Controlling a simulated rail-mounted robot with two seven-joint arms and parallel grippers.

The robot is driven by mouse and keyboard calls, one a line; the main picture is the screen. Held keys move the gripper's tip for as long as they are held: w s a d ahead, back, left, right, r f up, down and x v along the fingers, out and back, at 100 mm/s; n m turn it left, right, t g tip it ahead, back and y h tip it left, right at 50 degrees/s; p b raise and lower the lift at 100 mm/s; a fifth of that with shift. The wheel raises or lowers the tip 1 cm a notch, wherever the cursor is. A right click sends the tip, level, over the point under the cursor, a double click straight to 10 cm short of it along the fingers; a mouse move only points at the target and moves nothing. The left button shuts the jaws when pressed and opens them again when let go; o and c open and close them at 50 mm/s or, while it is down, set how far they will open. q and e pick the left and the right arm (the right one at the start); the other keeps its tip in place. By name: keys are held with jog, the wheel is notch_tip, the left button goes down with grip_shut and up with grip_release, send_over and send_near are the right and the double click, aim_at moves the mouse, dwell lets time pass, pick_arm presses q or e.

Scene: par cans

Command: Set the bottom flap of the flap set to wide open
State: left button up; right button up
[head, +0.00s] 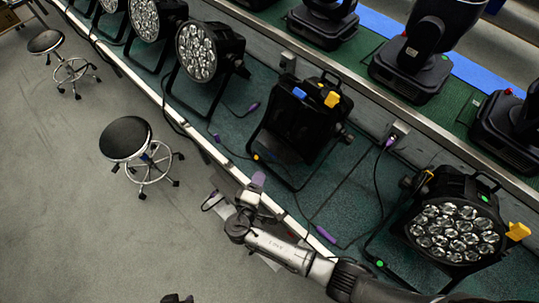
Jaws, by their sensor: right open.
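A black par can (302,118) stands on the green shelf in the middle of the head view. Dark flaps cover its face, with a blue tab (299,93) and a yellow tab (332,99) at the top edge. I cannot tell the flaps apart clearly, nor how far the bottom one stands open. My right gripper (236,189) is open and empty by the shelf's front edge, lower left of this can and apart from it.
A par can with bare lenses (455,232) and coloured tabs stands at the right. Another par can (210,52) stands at the upper left. Cables with purple plugs (326,235) lie on the shelf. Black stools (125,138) stand on the open grey floor.

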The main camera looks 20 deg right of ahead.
aim_at(273, 155)
jog(key=shift+g, duration=0.3)
jog(key=x, duration=1.3)
jog(key=shift+d+f, duration=0.2)
jog(key=shift+d, duration=0.3)
